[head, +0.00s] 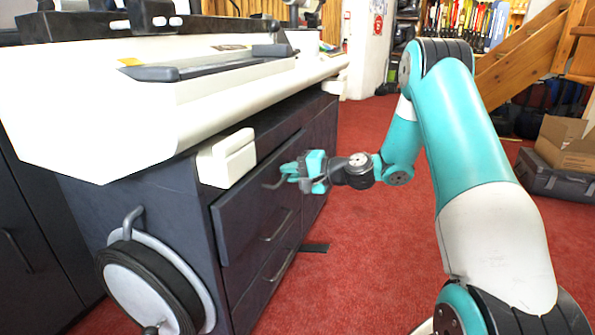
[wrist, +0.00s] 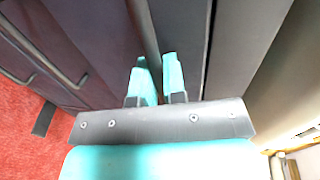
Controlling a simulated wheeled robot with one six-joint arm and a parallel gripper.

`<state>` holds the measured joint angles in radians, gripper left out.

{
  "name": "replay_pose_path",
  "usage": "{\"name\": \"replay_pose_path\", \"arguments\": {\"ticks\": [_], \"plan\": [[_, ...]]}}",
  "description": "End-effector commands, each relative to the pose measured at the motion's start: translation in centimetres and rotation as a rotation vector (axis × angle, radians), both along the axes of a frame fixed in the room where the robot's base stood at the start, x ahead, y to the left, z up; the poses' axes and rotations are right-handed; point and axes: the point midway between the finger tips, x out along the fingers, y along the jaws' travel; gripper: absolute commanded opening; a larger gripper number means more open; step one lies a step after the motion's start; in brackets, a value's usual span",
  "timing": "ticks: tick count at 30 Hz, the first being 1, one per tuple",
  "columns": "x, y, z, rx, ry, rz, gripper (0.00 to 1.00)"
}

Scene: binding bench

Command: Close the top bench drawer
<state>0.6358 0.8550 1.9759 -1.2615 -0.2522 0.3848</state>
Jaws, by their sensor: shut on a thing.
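The top bench drawer (head: 240,212) has a dark grey-blue front, and in the head view it stands slightly proud of the bench cabinet. Its bar handle (head: 270,186) is partly hidden by my gripper (head: 291,172). My gripper is shut on this handle, reaching in from the right. In the wrist view the handle (wrist: 146,28) runs down between the two teal fingers of my gripper (wrist: 160,85). The drawer's inside is not visible in the head view.
Lower drawers with bar handles (head: 278,226) sit below. A cream box (head: 227,158) is on the bench front above the drawer. A wheel (head: 150,285) with a crank is on the near side. Red carpet (head: 365,260) is clear to the right; a suitcase (head: 555,180) stands farther off.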

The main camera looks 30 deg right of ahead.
Motion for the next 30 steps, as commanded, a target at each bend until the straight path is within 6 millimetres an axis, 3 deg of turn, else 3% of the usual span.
{"name": "replay_pose_path", "arguments": {"ticks": [4, 13, 14, 15, 17, 30], "plan": [[1.7, 1.2, 0.2, -0.002, 0.0, -0.001, 0.0], [2.1, 1.4, 0.1, -0.001, -0.004, 0.0, 0.0], [2.1, 1.4, 0.1, -0.001, -0.004, 0.0, 0.16], [2.1, 1.5, 0.1, -0.001, -0.004, 0.0, 0.26], [2.1, 1.4, 0.1, -0.001, -0.004, 0.0, 0.35], [1.9, 1.3, 0.1, -0.001, -0.003, -0.001, 0.35]]}}
